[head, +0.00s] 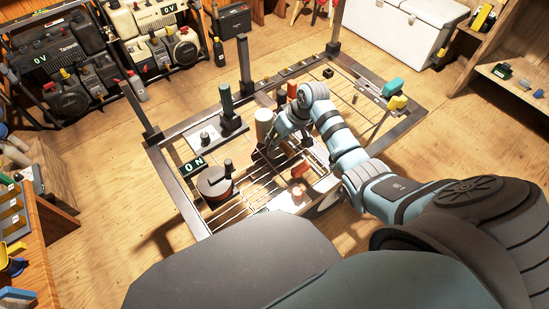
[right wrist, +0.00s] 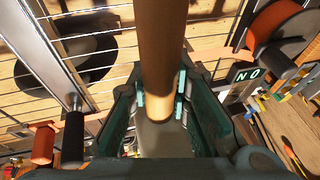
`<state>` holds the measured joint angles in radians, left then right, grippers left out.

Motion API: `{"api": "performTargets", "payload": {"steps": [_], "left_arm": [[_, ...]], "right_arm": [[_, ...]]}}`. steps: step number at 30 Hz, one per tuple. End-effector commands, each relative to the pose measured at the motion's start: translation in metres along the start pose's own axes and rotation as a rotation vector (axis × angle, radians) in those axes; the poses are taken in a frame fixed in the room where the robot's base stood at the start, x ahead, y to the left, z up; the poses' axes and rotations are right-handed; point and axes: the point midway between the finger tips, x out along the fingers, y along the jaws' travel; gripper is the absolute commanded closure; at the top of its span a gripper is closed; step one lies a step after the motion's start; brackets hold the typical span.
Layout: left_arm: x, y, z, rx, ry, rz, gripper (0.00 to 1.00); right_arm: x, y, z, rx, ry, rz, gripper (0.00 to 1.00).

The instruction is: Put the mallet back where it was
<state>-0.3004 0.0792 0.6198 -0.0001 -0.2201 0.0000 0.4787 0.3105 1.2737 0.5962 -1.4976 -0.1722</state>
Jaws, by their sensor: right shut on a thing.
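My right gripper (head: 275,150) is over the slatted frame in the head view. In the right wrist view, its fingers (right wrist: 160,105) are closed on both sides of the mallet's brown wooden handle (right wrist: 163,45). A pale grey part (right wrist: 160,138) shows beyond the fingers. In the head view, a pale cylinder (head: 263,123) stands just above the gripper and looks like the mallet's head. The handle's far end is cut off in the wrist view. I cannot tell whether the mallet touches anything below. My left gripper is not in view.
A dark metal frame (head: 180,190) with thin rods surrounds the work area. Teal and yellow blocks (head: 396,102) sit on the right rail.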

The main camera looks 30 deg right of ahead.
Motion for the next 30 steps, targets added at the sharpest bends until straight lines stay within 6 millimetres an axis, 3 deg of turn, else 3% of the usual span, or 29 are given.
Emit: {"api": "performTargets", "payload": {"steps": [10, 20, 21, 24, 30], "left_arm": [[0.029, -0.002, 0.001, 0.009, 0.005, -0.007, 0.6], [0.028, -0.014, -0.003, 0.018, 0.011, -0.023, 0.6], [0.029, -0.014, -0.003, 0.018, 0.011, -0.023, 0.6], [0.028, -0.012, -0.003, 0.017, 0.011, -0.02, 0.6], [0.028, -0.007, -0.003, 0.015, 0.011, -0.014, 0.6]], "right_arm": [[0.055, 0.015, 0.018, 0.0, 0.001, -0.002, 1.0], [0.057, 0.015, 0.018, -0.001, 0.002, -0.001, 1.0], [0.058, 0.016, 0.019, 0.0, 0.001, -0.001, 0.8], [0.058, 0.016, 0.019, -0.001, 0.001, -0.001, 0.64], [0.057, 0.016, 0.019, -0.001, 0.001, -0.001, 0.62]]}}
